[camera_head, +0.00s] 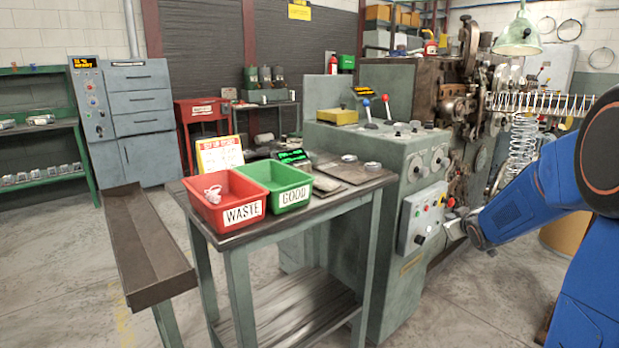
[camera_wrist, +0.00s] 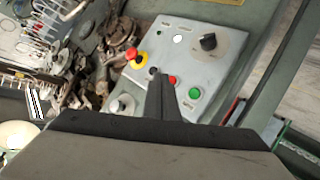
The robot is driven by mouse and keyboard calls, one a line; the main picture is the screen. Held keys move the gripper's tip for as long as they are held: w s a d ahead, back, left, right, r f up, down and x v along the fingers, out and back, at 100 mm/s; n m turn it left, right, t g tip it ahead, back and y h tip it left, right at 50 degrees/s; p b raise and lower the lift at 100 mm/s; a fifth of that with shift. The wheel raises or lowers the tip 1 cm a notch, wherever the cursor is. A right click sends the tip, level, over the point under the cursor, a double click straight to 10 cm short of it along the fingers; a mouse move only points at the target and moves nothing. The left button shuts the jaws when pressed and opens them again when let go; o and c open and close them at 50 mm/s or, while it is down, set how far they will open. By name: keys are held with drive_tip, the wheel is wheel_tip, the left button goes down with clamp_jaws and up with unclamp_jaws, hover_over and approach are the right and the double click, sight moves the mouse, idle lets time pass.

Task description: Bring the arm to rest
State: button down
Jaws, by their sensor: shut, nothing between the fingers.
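My blue arm comes in from the right in the head view, and its end is beside the grey control panel (camera_head: 424,219) on the front of the coiler. In the wrist view my gripper (camera_wrist: 160,80) is shut with nothing in it. Its fingertips are in front of the panel (camera_wrist: 215,70), among the buttons. The red emergency knob (camera_wrist: 131,54) on its yellow base is to their left, a red button (camera_wrist: 173,80) shows close by, and a green button (camera_wrist: 195,93) is to their right. I cannot tell whether the fingers touch the panel.
The coiler (camera_head: 385,150) stands behind the panel, with a hanging spring (camera_head: 522,145) near my arm. A table (camera_head: 330,205) left of it carries a red WASTE bin (camera_head: 238,214) holding a pale object and a green GOOD bin (camera_head: 290,195). The front floor is clear.

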drive_tip(key=s+a+m+g, duration=0.1)
drive_tip(key=s+a+g, duration=0.2)
drive_tip(key=s, duration=1.2)
drive_tip(key=s+a+m+g+y, duration=0.1)
drive_tip(key=s+a+g, duration=0.1)
drive_tip(key=s+a, duration=0.8)
drive_tip(key=s+a+f+m+g+y, duration=0.1)
drive_tip(key=s+a+g, duration=0.2)
drive_tip(key=s, duration=1.8)
drive_tip(key=a, duration=0.4)
drive_tip(key=shift+s+m+g, duration=0.2)
drive_tip(key=shift+m+g, duration=0.1)
drive_tip(key=shift+a, duration=0.1)
